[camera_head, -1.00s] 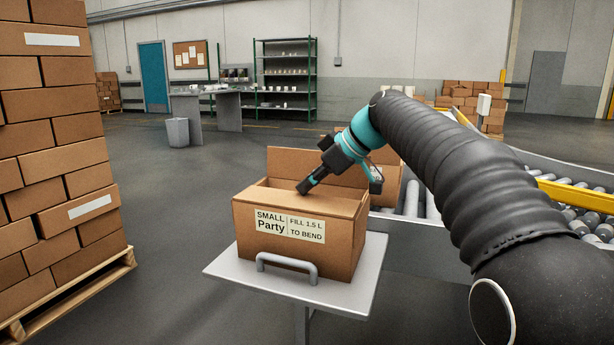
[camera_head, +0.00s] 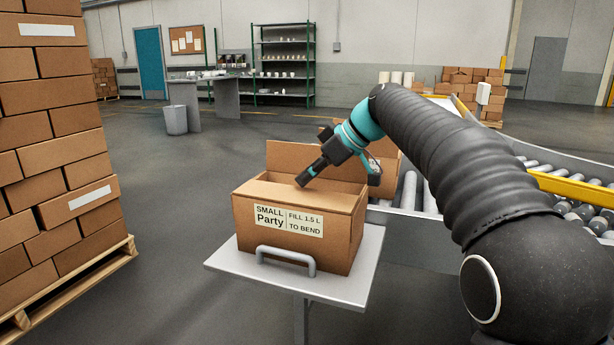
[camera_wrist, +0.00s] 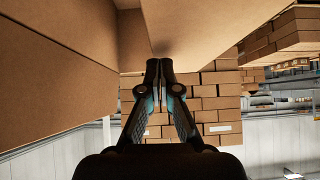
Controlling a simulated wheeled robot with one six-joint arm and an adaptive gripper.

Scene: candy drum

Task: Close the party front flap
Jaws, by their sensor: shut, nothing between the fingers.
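The party box (camera_head: 330,238) is brown cardboard with a white "SMALL Party" label and sits on a small grey stand (camera_head: 225,262). Its front flap (camera_head: 275,194) leans inward over the opening, nearly flat. The back flap (camera_head: 295,158) stands upright behind it. My gripper (camera_head: 301,182) is shut and empty, its tip pointing down-left at the front flap's inner part; I cannot tell whether it touches. In the wrist view, my gripper (camera_wrist: 165,68) shows closed fingers, with large cardboard surfaces close above and to the left. The box's inside is mostly hidden.
A grey handle (camera_head: 286,257) is on the stand's front. Another cardboard box (camera_head: 387,165) is behind on the roller conveyor (camera_head: 409,195) at right. A tall pallet of cartons (camera_head: 50,130) stands at left. The floor between is clear.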

